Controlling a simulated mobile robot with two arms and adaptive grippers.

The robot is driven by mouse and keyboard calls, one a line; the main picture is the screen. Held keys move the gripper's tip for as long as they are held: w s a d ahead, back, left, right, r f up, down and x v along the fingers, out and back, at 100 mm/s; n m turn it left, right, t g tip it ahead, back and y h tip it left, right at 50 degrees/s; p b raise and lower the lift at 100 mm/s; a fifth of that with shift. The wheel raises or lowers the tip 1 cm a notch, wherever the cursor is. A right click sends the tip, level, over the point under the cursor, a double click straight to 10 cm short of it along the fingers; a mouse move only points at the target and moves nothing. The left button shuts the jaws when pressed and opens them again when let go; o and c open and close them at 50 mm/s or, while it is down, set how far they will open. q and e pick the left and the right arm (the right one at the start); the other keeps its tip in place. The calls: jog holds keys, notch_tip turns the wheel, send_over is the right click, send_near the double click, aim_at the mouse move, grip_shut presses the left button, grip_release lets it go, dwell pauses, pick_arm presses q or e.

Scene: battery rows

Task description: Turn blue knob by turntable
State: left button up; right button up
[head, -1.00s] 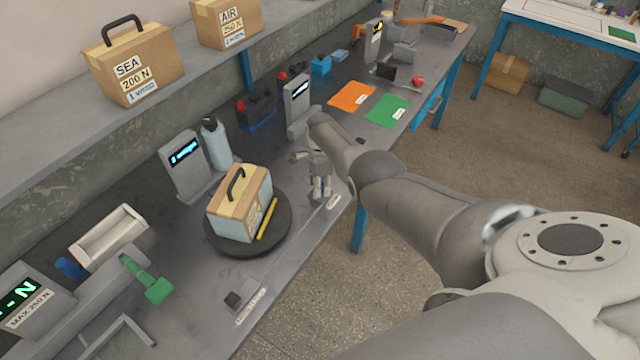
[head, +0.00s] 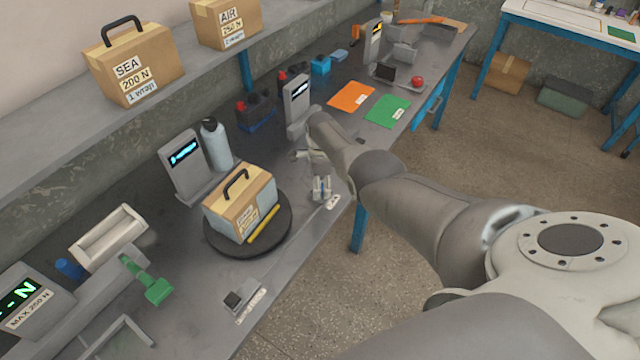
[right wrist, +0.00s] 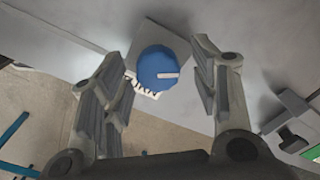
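The blue knob (right wrist: 155,67), with a white mark, shows in the right wrist view on a grey base (right wrist: 143,42). It lies between the spread fingers of my right gripper (right wrist: 160,82), with gaps visible on both sides. In the head view my right gripper (head: 322,187) is low at the bench's front edge, right of the dark turntable (head: 245,254); the knob is mostly hidden there. A cardboard-topped box (head: 237,205) with a black handle stands on the turntable, a yellow bar (head: 264,225) along its lower edge. My left gripper is out of view.
A grey display stand (head: 183,170) and a bottle (head: 216,145) stand behind the turntable. A small switch block (head: 240,297) sits at the front edge. A green-handled device (head: 150,283) is at left. Orange (head: 351,97) and green (head: 387,110) mats lie farther back.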

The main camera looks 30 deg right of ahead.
notch_tip(320, 180, up, 12)
dwell(1.1)
dwell(0.4)
